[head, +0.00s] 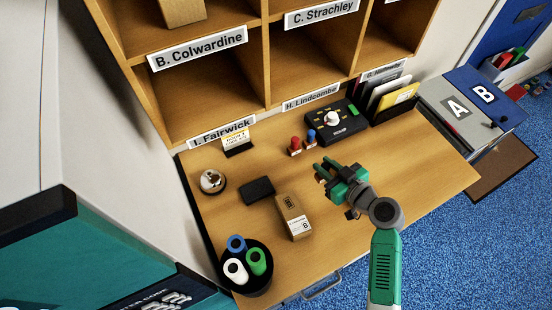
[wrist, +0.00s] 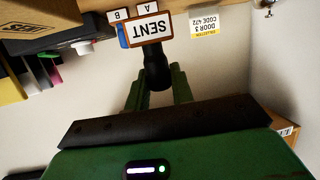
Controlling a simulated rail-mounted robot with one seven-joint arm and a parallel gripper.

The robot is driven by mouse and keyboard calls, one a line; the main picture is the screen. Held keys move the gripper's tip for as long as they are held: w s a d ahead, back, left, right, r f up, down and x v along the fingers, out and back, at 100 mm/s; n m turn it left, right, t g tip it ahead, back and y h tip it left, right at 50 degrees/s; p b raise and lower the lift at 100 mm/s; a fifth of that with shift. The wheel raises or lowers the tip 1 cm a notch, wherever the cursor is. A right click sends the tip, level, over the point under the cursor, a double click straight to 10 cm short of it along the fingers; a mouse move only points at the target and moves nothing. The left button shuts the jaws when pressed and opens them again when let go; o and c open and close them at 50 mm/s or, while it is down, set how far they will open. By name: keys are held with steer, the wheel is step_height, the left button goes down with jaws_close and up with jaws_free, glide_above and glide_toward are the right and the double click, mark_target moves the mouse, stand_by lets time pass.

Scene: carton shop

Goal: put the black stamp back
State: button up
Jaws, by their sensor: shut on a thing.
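The black stamp (wrist: 155,70) has a dark handle and a wooden-edged base with a plate reading SENT. It shows upside down in the wrist view, between the green fingers of my gripper (wrist: 157,92), which is shut on its handle. In the head view my gripper (head: 325,170) hangs over the right middle of the desk, and the stamp is mostly hidden there. A red stamp (head: 295,145) and a blue stamp (head: 310,137) stand on the desk just behind and left of my gripper. The blue stamp also shows behind the held one in the wrist view (wrist: 123,36).
A black device (head: 337,121) with a white knob stands behind the stamps. A small carton (head: 293,216) and a dark pad (head: 257,189) lie left of my gripper. A bell (head: 212,181), a code card (head: 238,142) and a black pot of rolls (head: 247,281) stand further left.

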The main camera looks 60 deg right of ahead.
steer(key=shift+w+d+f+p, duration=0.4)
steer(key=shift+w+d+f, duration=0.35)
steer(key=shift+w, duration=1.85)
steer(key=shift+w+d+f+p, duration=0.4)
steer(key=shift+w+f, duration=0.5)
steer(key=shift+w, duration=1.7)
steer(key=shift+w+d+f+p, duration=0.35)
steer(key=shift+w+d+f, duration=0.4)
steer(key=shift+w, duration=1.85)
steer(key=shift+a+f, duration=0.15)
steer(key=shift+f, duration=0.1)
steer(key=o, duration=0.8)
